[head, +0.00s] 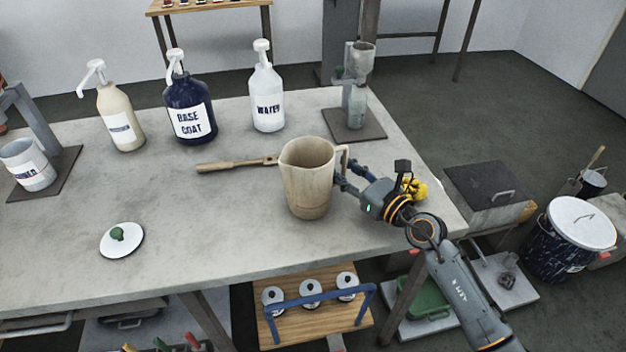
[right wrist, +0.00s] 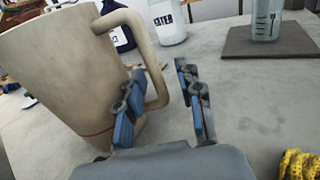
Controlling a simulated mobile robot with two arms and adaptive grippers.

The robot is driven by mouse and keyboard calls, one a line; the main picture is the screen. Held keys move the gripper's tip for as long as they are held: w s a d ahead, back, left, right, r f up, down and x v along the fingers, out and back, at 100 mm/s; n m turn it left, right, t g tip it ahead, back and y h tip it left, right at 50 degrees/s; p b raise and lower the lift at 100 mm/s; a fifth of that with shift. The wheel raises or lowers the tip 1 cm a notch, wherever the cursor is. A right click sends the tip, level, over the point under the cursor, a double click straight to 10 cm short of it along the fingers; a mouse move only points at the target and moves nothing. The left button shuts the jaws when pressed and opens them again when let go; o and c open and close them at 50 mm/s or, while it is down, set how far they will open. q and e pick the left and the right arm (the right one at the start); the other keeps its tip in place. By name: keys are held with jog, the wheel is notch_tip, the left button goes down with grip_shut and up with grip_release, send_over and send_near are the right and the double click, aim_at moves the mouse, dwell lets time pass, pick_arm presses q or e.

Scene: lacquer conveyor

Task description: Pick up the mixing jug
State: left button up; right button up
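The mixing jug (head: 307,185) is a beige, worn jug standing upright on the grey table, its handle on the right side. My right gripper (head: 347,176) reaches in from the right at the handle. In the right wrist view the jug (right wrist: 62,70) fills the left side. There my right gripper (right wrist: 160,75) is open, with one finger on each side of the handle's lower part. The left finger is between the handle and the jug wall; the right finger stands clear of the handle. Whether the left finger touches the jug, I cannot tell. My left gripper is not in view.
A wooden stirring stick (head: 237,164) lies left of the jug. Pump bottles labelled base coat (head: 190,112) and water (head: 267,100) stand behind. A glass measuring vessel (head: 357,105) is on a dark mat. A yellow coil (head: 413,188) lies beside my right wrist.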

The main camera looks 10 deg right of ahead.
grip_shut()
jog(key=shift+r, duration=0.25)
dwell(0.3)
jog(key=shift+r+p, duration=0.6)
jog(key=shift+r, duration=0.55)
jog(key=s+a+r+p, duration=0.3)
jog(key=s+a+r, duration=0.2)
jog(key=s+r, duration=0.5)
jog(key=shift+s+a+r, duration=0.15)
jog(key=shift+s+a, duration=0.25)
jog(key=shift+s, duration=0.9)
